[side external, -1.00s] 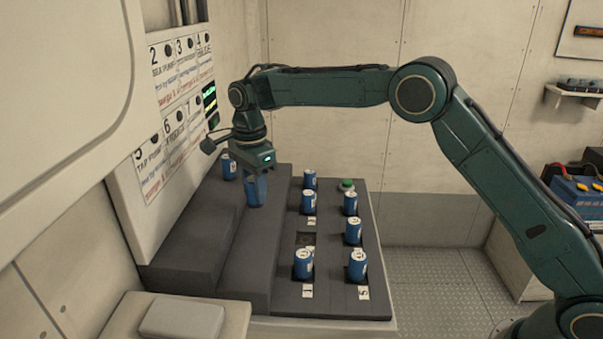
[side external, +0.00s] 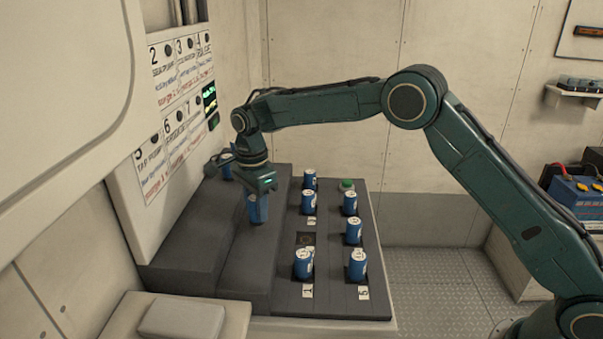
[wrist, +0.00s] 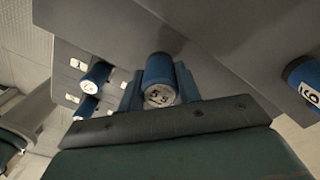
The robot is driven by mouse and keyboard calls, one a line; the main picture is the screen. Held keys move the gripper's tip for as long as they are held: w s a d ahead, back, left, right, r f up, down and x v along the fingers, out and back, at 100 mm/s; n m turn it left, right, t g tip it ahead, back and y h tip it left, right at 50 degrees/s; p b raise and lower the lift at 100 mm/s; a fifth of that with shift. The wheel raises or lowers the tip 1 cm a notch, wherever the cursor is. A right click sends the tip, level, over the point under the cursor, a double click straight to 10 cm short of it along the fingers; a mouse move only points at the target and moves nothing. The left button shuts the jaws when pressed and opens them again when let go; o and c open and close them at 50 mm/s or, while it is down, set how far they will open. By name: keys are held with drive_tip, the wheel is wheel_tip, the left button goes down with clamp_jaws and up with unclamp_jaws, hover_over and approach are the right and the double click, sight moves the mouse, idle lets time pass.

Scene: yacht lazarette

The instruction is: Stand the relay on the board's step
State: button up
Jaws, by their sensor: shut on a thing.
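My gripper (side external: 257,210) is shut on a blue cylindrical relay (wrist: 158,80), which has a pale, marked end cap. It holds the relay roughly upright over the dark grey step (side external: 243,262) of the board, left of the sloping socket panel. I cannot tell whether the relay's lower end touches the step. In the wrist view the relay sits between the two blue fingers, its marked end towards the camera. Another blue relay (side external: 227,170) stands at the far end of the higher level, partly hidden by my gripper; a relay (wrist: 303,80) also shows at the wrist view's right edge.
Several blue relays, such as the near one (side external: 303,264), stand in the panel (side external: 330,300) right of the step. One socket (side external: 305,239) there is empty. A labelled wall board (side external: 180,125) rises on the left.

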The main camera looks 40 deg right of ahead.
drive_tip(key=shift+f, duration=1)
drive_tip(key=shift+f, duration=0.1)
drive_tip(key=o, duration=1.1)
wheel_tip(320, 180, up, 13)
drive_tip(key=shift+r, duration=0.45)
